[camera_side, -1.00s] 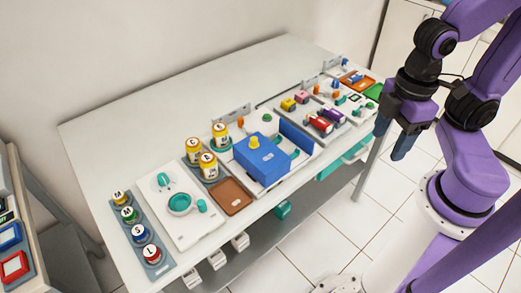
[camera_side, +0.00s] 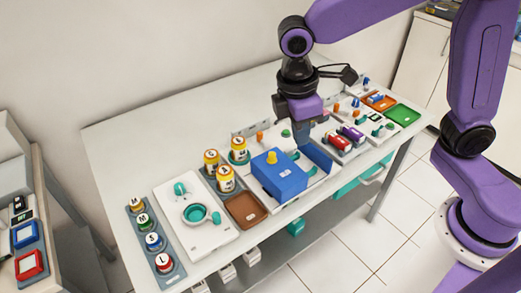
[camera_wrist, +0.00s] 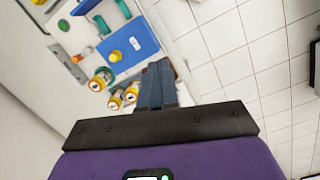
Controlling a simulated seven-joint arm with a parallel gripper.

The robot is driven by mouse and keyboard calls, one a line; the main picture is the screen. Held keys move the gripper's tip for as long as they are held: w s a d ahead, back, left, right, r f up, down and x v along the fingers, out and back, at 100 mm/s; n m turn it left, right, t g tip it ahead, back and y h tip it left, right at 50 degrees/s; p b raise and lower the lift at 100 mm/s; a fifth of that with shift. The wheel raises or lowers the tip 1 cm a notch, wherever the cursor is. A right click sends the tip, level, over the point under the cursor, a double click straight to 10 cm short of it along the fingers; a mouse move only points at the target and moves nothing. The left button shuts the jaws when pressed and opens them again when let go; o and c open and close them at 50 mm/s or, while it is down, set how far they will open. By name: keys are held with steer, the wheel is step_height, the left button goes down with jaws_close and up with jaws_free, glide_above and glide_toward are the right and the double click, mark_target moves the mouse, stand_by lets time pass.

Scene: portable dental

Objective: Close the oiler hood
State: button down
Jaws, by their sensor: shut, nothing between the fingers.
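The oiler is a blue box (camera_side: 279,175) with a yellow knob (camera_side: 272,157) on top, on the front part of the table. A flat blue panel (camera_side: 316,156), which looks like its hood, stands raised at the box's right side. My gripper (camera_side: 301,140) is shut and empty, pointing down close behind the panel in the side view; whether it touches the panel cannot be told. In the wrist view the shut fingers (camera_wrist: 158,66) show beside the blue box (camera_wrist: 128,42).
Yellow-labelled jars (camera_side: 226,179) and a brown tray (camera_side: 246,210) stand left of the box. A red block (camera_side: 338,141) and other small parts lie to the right, near a green tray (camera_side: 403,114). The back left of the table (camera_side: 150,135) is clear.

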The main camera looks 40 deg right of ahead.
steer(key=w+a+f+h, duration=0.1)
steer(key=w+a+f, duration=0.3)
steer(key=w, duration=0.5)
steer(key=n+g+h, duration=0.1)
glide_toward(267, 161)
step_height(267, 161, down, 4)
steer(key=shift+s+f, duration=0.1)
steer(key=shift+s, duration=0.05)
steer(key=shift+s+d, duration=0.2)
steer(key=shift+d, duration=0.45)
steer(key=d, duration=0.9)
steer(key=shift+d, duration=0.2)
